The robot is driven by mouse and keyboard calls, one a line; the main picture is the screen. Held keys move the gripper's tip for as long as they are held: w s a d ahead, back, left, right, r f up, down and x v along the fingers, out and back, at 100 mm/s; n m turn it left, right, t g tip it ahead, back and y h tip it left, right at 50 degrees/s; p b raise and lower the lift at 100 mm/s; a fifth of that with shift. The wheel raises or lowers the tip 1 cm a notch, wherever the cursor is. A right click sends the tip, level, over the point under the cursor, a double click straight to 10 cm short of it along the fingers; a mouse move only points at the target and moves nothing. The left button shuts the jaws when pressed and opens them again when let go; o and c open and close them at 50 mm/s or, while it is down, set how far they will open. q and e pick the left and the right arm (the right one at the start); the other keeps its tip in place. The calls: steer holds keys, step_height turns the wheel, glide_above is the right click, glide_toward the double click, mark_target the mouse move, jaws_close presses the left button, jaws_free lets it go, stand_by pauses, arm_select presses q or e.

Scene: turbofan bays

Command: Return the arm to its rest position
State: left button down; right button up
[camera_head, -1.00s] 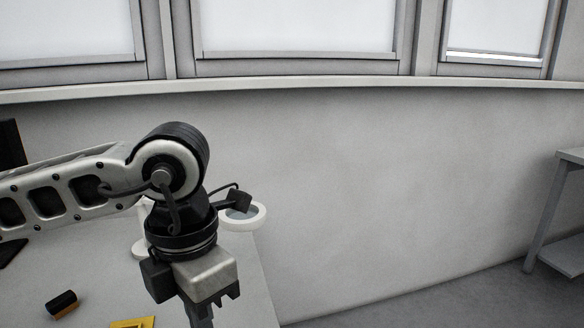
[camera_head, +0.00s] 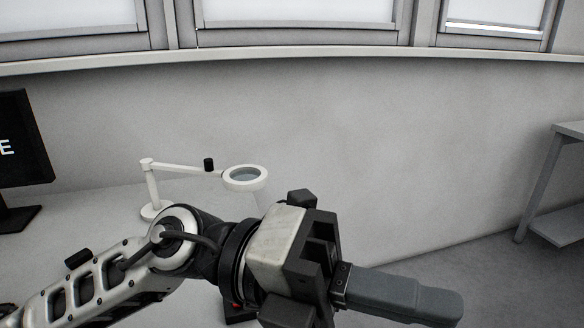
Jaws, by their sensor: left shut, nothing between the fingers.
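My left arm comes in from the lower left of the head view. Its gripper (camera_head: 402,296) points to the right and slightly down. Its dark fingers are together, with nothing held between them. The gripper is in front of the floor and lower wall, to the right of the table (camera_head: 95,215). My right gripper does not show.
A white magnifier lamp (camera_head: 185,168) stands on the table behind my left wrist. A dark monitor (camera_head: 22,140) stands at the left. A small black object (camera_head: 78,258) lies near my forearm. A grey shelf (camera_head: 552,190) stands at the far right, with clear floor before it.

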arm_select(q)
steer(key=w+a+r+n+t+h, duration=0.4)
steer(key=w+r+n+t+h, duration=0.3)
steer(key=n+t, duration=0.45)
steer(key=w+a+f+n+t+y, duration=0.55)
steer(key=n+t+y, duration=0.25)
steer(key=n, duration=0.4)
steer(key=w+a+f+n+t+y, duration=0.55)
steer(key=n+t+y, duration=0.25)
steer(key=n, duration=0.3)
steer(key=s+a+f+n+g+y, duration=0.1)
steer(key=a+f+n+g+y, duration=0.25)
steer(key=f, duration=0.45)
steer(key=s+a+f+n+g+y, duration=0.1)
steer(key=a+f+n+g+y, duration=0.3)
steer(key=f, duration=0.5)
steer(key=s+a+f+g, duration=0.3)
steer(key=s+f+g, duration=0.2)
steer(key=s+f, duration=0.3)
steer(key=s+a+f+g, duration=0.35)
steer(key=s+f, duration=0.35)
steer(key=s, duration=0.3)
steer(key=w+d+f+t+h+b, duration=0.1)
steer(key=w+d+f+t+h, duration=0.1)
steer(key=w+d+f+t, duration=0.2)
steer(key=shift+w+d+f+t+h, duration=0.3)
steer(key=shift+w+d+t+h, duration=0.05)
steer(key=shift+w+d+t, duration=1.05)
steer(key=shift+s+d, duration=0.1)
steer(key=shift+s, duration=0.05)
